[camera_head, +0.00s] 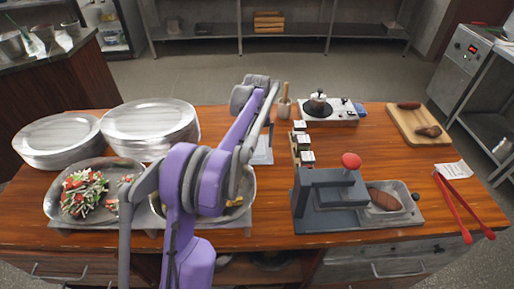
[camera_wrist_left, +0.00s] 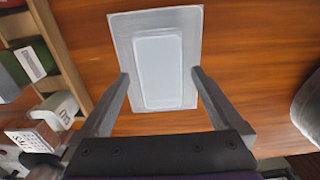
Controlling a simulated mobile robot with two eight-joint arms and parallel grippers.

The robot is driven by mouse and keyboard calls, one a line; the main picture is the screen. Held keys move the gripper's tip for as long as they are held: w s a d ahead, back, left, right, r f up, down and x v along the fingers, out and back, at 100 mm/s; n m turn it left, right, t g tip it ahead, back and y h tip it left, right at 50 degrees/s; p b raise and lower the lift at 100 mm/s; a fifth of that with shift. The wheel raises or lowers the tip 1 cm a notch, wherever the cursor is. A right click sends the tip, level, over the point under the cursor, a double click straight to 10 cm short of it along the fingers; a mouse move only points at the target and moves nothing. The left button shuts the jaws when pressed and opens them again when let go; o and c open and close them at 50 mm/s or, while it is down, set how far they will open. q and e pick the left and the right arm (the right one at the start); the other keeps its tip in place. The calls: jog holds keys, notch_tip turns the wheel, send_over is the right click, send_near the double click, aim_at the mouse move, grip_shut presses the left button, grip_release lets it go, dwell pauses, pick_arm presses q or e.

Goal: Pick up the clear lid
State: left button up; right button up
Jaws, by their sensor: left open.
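The clear lid (camera_wrist_left: 163,55) lies flat on the wooden table, a pale see-through rectangle with a raised inner panel. In the head view only a part of it (camera_head: 263,152) shows, beside my purple left arm. In the left wrist view my left gripper (camera_wrist_left: 158,74) is open and empty, with one finger on each side of the lid's raised panel. The fingers look apart from the lid, but its distance below them is hard to judge. In the head view the arm hides most of the left fingers. My right gripper is not in view.
Small labelled boxes (camera_head: 302,148) stand close to the lid's right. Stacked metal plates (camera_head: 150,120) and a tray of vegetables (camera_head: 85,190) are at left. A press with a red knob (camera_head: 350,162), a cutting board (camera_head: 412,122) and red tongs (camera_head: 458,205) are at right.

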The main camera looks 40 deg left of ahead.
pick_arm(q)
jog(key=shift+f, duration=0.2)
jog(key=c, duration=1.3)
